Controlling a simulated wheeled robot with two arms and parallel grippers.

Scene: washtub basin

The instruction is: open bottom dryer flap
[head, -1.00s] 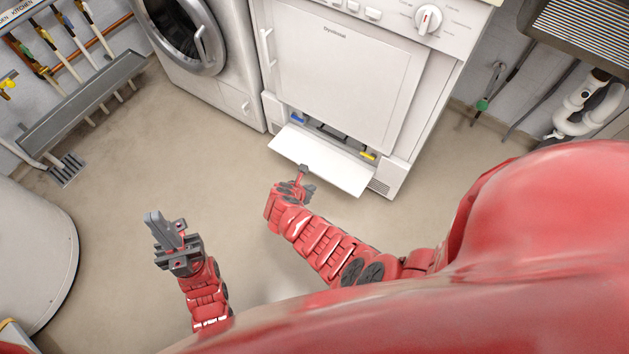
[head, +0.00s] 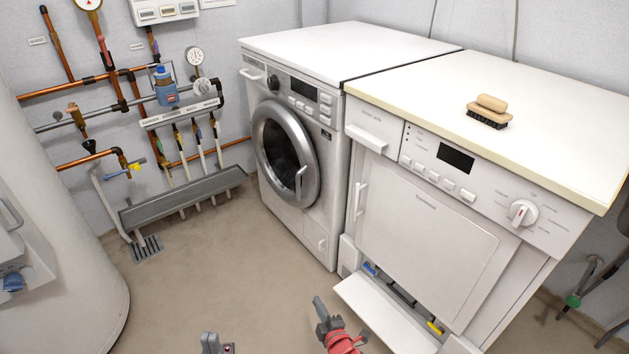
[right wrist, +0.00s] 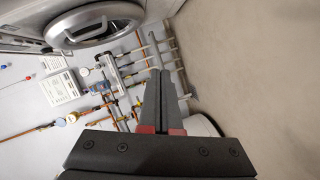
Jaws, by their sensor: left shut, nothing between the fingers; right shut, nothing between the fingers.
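The dryer (head: 430,225) is the white machine on the right in the head view. Its bottom flap (head: 385,318) is folded down and sticks out near the floor. The opening above it shows a blue piece (head: 370,269) and a yellow piece (head: 434,328). My right gripper (head: 320,308) is shut and empty, just left of the flap and apart from it in the picture. It also shows in the right wrist view (right wrist: 163,85), where no flap is seen. My left gripper (head: 211,342) is shut and empty at the bottom edge, mostly cut off.
A washing machine (head: 290,150) stands left of the dryer. A brush (head: 490,110) lies on the dryer top. Pipes and a grey trough (head: 185,198) line the wall, and a white tank (head: 60,230) stands at left. The floor between is clear.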

